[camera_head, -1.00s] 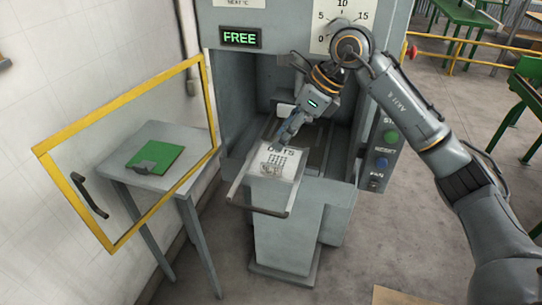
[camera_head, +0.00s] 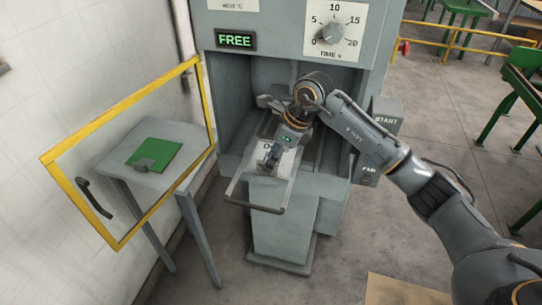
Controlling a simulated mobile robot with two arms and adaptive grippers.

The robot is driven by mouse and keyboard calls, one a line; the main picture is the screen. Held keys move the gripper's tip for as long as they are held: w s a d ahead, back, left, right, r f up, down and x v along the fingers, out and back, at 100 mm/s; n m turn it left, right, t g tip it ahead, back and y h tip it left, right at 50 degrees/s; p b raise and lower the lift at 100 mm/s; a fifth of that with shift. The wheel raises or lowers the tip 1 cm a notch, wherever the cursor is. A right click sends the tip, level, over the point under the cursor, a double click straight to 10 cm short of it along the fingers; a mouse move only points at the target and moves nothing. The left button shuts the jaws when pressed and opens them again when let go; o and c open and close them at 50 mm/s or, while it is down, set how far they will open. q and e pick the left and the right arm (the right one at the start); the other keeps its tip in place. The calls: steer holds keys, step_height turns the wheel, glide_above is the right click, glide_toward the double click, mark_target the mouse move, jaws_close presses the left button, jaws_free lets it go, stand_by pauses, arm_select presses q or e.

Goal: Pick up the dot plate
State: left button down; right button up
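The dot plate (camera_head: 263,153) is a pale plate with dark lettering, lying on the sliding tray (camera_head: 252,207) at the front of the grey machine. My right gripper (camera_head: 276,168) points down over the plate and covers much of its lettering and dot pattern. The fingertips are small and dark here, so I cannot tell whether they touch the plate or are open or shut. My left gripper is out of view.
The machine (camera_head: 225,90) has an open bay and a lit FREE sign (camera_head: 235,40). A yellow-framed door (camera_head: 125,95) stands open at left, before a side table (camera_head: 180,190) with a green plate (camera_head: 155,154). My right arm crosses the right side.

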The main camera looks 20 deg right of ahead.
steer(key=shift+x, duration=1.15)
jaws_close()
steer(key=shift+r, duration=0.1)
